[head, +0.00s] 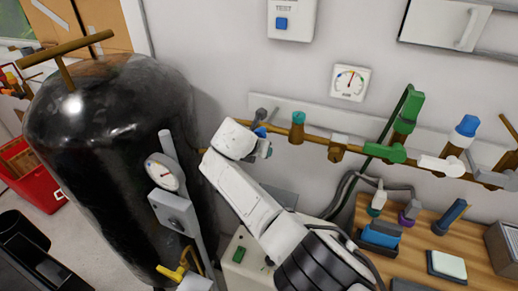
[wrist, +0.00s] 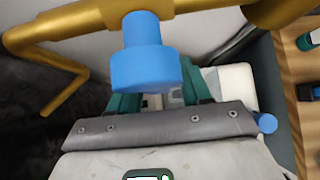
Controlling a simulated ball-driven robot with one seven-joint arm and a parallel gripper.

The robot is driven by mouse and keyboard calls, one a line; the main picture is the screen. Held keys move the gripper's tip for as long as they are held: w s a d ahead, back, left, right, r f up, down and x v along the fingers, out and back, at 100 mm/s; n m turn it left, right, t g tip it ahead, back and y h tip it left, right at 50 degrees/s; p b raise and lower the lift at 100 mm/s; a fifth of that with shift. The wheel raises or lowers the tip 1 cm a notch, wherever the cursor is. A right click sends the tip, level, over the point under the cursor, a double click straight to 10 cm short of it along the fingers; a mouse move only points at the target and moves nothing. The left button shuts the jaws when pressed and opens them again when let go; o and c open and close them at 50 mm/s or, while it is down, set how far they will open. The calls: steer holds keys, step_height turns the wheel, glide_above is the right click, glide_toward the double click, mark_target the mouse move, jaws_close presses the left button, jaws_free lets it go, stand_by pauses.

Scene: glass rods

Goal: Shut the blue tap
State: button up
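The blue tap (wrist: 145,60) hangs from the brass pipe (wrist: 85,35) as a blue stem with a wider round knob. In the head view, a small part of blue (head: 261,131) shows at the pipe's left end, mostly hidden behind my wrist. My gripper (wrist: 160,90) is close to the knob. Its two teal fingers stand apart, one to each side of the knob's lower part, partly hidden by it. I cannot tell whether they touch it. In the head view, my gripper (head: 266,149) is largely hidden by my white wrist.
A teal-topped fitting (head: 298,118), a green lever valve (head: 405,112) and another blue-capped fitting (head: 466,127) sit further right along the pipe. A black tank (head: 110,130) stands at left. A wooden bench (head: 420,240) with small tools is at lower right.

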steer(key=shift+o, duration=0.2)
steer(key=shift+a+r, duration=0.1)
steer(key=shift+r, duration=0.1)
steer(key=shift+s+a+r+p, duration=0.15)
steer(key=shift+s+r+p, duration=0.2)
steer(key=shift+r, duration=0.05)
steer(key=v, duration=0.9)
steer(key=shift+s, duration=0.25)
